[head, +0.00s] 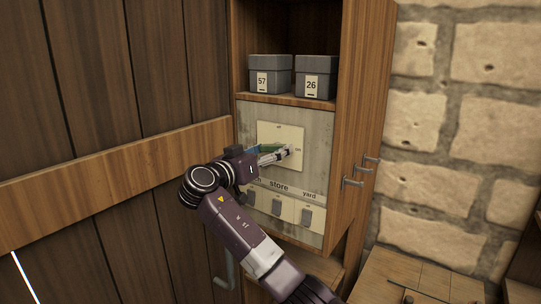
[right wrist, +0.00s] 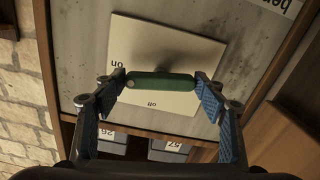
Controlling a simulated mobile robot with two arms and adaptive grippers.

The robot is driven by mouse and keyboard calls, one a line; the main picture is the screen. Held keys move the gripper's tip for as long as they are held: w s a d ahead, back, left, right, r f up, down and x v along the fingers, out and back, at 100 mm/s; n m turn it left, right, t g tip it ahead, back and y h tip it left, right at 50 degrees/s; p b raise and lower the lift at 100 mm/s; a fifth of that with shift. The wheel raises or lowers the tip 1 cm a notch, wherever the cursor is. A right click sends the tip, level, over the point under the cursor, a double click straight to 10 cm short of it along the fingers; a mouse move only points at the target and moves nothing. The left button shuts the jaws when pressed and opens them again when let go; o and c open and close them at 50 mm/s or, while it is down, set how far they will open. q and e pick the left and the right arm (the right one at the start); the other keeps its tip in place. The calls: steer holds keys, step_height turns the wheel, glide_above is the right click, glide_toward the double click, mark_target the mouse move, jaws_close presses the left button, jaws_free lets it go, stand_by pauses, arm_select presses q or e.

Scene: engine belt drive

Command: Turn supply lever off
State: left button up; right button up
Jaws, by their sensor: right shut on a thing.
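The supply lever is a green handle (right wrist: 170,82) on a square cream plate (head: 292,136) on the cabinet's grey panel. The plate reads "off" at its top and "on" at its right in the head view. In the right wrist view the plate is turned over, with "on" at left and "off" at the bottom. The handle lies roughly level, in line with "on". My right gripper (right wrist: 160,83) is shut on the handle, a blue-padded finger at each end. In the head view the handle (head: 271,148) is partly hidden by this gripper. My left gripper is not in view.
Below the plate is a row of grey switches (head: 306,216), with "store" and "yard" labels readable. Two grey boxes, 57 (head: 269,77) and 26 (head: 316,78), stand on the shelf above.

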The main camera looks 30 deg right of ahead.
steer(key=shift+n+b, duration=0.45)
steer(key=shift+n, duration=0.45)
steer(key=shift+n+b, duration=0.3)
steer(key=shift+n, duration=1.5)
steer(key=n, duration=0.2)
steer(key=shift+r+n, duration=0.15)
steer(key=shift+n, duration=0.25)
steer(key=n+p, duration=0.1)
steer(key=n, duration=0.2)
steer(key=shift+n, duration=0.3)
steer(key=shift+n+p, duration=0.75)
steer(key=shift+n, duration=1.05)
